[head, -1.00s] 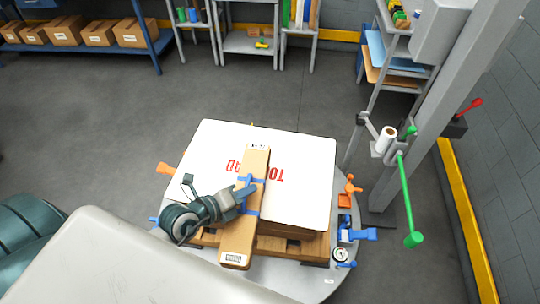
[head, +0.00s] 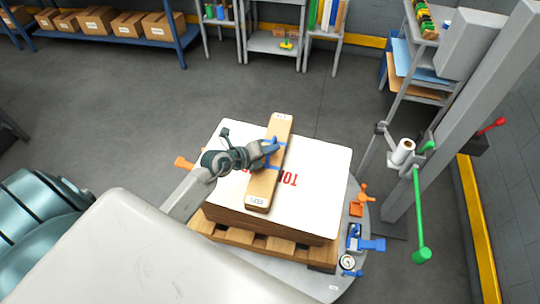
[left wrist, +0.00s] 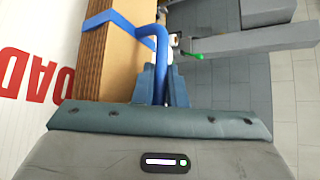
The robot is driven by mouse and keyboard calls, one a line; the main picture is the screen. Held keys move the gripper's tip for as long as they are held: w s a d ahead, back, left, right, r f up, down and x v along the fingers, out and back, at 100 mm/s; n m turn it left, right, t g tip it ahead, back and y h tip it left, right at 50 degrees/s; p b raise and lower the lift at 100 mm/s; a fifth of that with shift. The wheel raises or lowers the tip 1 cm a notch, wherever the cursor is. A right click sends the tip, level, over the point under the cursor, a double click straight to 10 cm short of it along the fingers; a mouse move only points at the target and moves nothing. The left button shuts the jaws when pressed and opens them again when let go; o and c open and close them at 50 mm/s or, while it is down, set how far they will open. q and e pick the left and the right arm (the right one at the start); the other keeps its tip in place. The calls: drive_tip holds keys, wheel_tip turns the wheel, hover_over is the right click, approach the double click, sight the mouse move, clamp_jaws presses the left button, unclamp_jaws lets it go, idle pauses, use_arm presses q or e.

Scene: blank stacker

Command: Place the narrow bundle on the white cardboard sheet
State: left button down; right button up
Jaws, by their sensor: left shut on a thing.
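The narrow bundle (head: 265,184) is a long brown stack of cardboard with blue straps and a pale label at each end. My left gripper (head: 272,147) is shut on it at a blue strap, near its middle. In the left wrist view, the blue strap runs down between the fingers (left wrist: 160,85), beside the bundle's layered side (left wrist: 115,55). The white cardboard sheet (head: 322,160), with red lettering, lies under the bundle on a brown stack. The bundle's far end reaches past the sheet's far edge. I cannot tell whether the bundle touches the sheet. My right gripper is out of view.
The stack sits on a wooden pallet (head: 262,240) on a round grey platform (head: 290,283). Orange and blue clamps and a gauge (head: 347,262) line its right side. A grey post with a green bar (head: 419,215) stands at right. Shelves with boxes (head: 163,28) stand behind.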

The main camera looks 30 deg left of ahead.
use_arm(q)
drive_tip(key=shift+f, duration=1.75)
drive_tip(key=shift+f, duration=0.15)
drive_tip(key=c, duration=1.5)
unclamp_jaws()
drive_tip(key=shift+s, duration=0.1)
drive_tip(key=shift+r, duration=0.2)
drive_tip(key=v, duration=1.2)
